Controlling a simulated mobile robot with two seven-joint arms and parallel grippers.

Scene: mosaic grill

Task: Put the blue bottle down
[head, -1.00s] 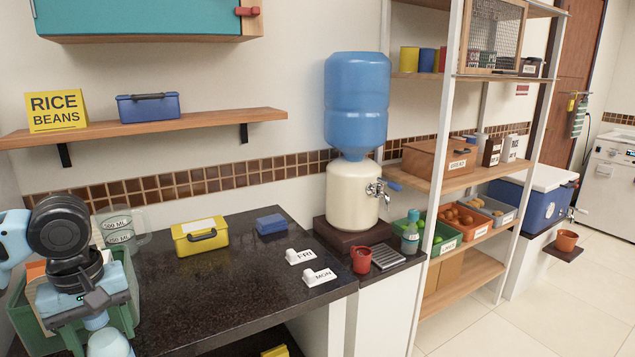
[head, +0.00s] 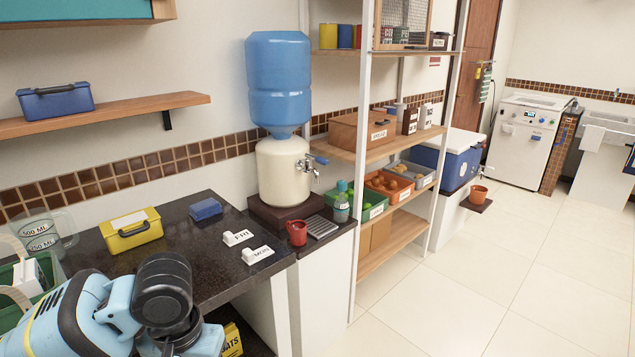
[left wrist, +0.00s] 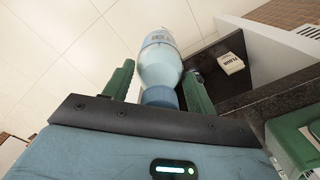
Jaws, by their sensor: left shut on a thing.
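In the left wrist view a pale blue bottle (left wrist: 158,55) with a darker blue end toward me sits between the two green fingers of my left gripper (left wrist: 157,82). The gripper is shut on it. Tiled floor shows behind the bottle, with a dark surface to its right. In the head view my left arm is at the lower left, in front of the dark counter (head: 205,255); its fingers and the held bottle cannot be made out there. My right gripper is in neither view.
A green bin (head: 8,316) stands at the counter's left. A yellow case (head: 131,236), blue box (head: 206,209) and FRI and MON blocks (head: 257,255) are on the counter. A red mug (head: 297,232) and another bottle (head: 341,207) stand by the water dispenser (head: 283,170). Floor is clear at right.

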